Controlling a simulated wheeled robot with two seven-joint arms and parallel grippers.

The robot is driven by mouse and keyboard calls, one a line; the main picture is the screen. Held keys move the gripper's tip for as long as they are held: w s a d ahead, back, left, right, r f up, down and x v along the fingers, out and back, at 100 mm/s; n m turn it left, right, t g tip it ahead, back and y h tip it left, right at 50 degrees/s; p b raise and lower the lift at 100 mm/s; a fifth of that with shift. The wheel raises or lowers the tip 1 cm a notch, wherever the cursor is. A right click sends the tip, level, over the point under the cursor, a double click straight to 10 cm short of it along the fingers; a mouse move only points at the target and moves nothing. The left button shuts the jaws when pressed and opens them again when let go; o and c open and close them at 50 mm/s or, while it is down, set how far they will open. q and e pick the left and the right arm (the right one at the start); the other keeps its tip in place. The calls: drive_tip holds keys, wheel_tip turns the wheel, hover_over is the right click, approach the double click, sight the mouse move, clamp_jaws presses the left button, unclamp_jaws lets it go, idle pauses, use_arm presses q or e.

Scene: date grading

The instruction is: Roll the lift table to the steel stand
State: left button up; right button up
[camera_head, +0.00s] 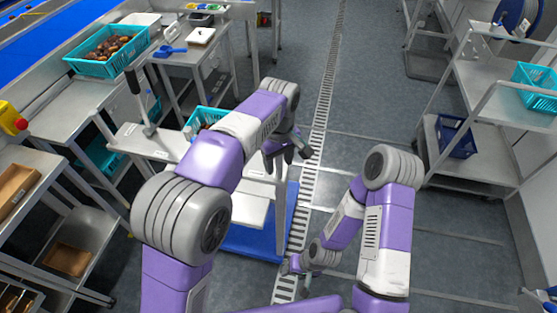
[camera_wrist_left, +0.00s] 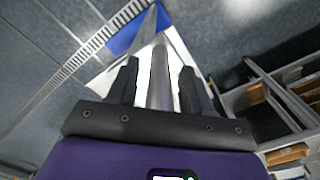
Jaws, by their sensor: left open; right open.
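The lift table shows partly behind my left arm, with a blue base (camera_head: 262,243), a pale panel above it and a steel upright. The base also shows in the left wrist view (camera_wrist_left: 128,40). My left gripper (camera_head: 288,153) is open. In the left wrist view its dark fingers (camera_wrist_left: 160,90) stand on either side of a grey steel bar; contact cannot be told. My right gripper (camera_head: 291,266) is low, right of the blue base, and apart from it. A steel stand (camera_head: 190,58) with a white tray and blue scoop is at the upper left; several similar steel tables stand nearby.
A turquoise crate of dates (camera_head: 105,52) sits on the left tables. A steel shelf rack (camera_head: 497,90) with turquoise and dark blue crates stands at the right. A floor drain grating (camera_head: 322,110) runs up the middle, with clear grey floor to its right.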

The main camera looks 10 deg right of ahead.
use_arm(q)
drive_tip(key=shift+c, duration=0.3)
clamp_jaws()
drive_tip(key=shift+w+a, duration=0.1)
